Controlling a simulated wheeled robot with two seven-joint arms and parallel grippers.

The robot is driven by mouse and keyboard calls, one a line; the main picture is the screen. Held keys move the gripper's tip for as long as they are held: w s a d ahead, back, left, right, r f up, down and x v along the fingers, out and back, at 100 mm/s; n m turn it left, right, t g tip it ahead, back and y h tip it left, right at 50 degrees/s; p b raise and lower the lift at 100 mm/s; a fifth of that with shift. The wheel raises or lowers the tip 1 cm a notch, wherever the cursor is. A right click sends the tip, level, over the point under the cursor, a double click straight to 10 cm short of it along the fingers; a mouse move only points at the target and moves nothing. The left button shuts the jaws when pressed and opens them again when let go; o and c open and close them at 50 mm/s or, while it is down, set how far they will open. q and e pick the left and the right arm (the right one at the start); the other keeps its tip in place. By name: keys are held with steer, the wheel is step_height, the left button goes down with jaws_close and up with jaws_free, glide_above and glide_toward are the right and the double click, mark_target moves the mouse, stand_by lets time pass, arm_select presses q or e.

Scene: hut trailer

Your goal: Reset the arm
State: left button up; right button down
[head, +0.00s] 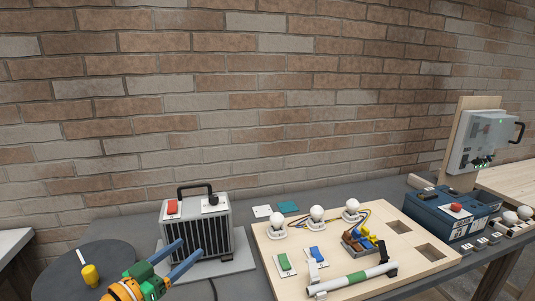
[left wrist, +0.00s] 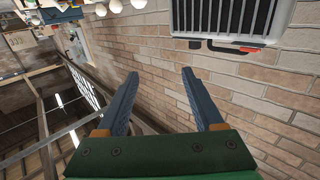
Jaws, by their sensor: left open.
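My left gripper (head: 190,247) is in the lower left of the head view, with its two blue-grey fingers apart and nothing between them. Its fingers overlap the front of the grey ribbed box (head: 200,220) in the picture; I cannot tell how far apart they are in depth. In the left wrist view the open fingers (left wrist: 160,74) point toward the brick wall, with the ribbed box (left wrist: 226,16) beyond them at the top, upside down. My right gripper is not in view.
A wooden board (head: 350,225) with several white bulbs, switches and a white-green tube lies on the grey bench. A blue box (head: 455,212) stands right of it. A round dark table (head: 70,272) with a yellow object (head: 90,274) is at left. The brick wall stands behind.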

arm_select(q)
steer(key=s+d+f+n+g+y, duration=0.1)
steer(key=s+d+f+g+y, duration=0.1)
steer(key=s+d+f, duration=0.4)
steer(key=s+d+f+g+y, duration=0.2)
steer(key=s+d+f, duration=0.1)
steer(key=f, duration=0.5)
steer(key=s+a+f+n+g+y, duration=0.1)
steer(key=s+a+f+g, duration=0.15)
steer(key=s, duration=0.45)
steer(key=s+a+f+n+g+y, duration=0.1)
steer(key=s+a+f+g+y, duration=0.15)
steer(key=s, duration=0.45)
steer(key=s+a+f+n+g+y, duration=0.1)
steer(key=s+f+g, duration=0.2)
steer(key=s, duration=0.4)
step_height(320, 180, down, 16)
steer(key=s+g, duration=0.1)
steer(key=s, duration=0.1)
steer(key=s+a+f+g, duration=0.1)
steer(key=s+a+f, duration=0.1)
steer(key=s+f, duration=0.8)
steer(key=shift+s+a+f+m+g, duration=0.15)
steer(key=shift+s+f+m+g, duration=0.15)
steer(key=shift+s, duration=0.8)
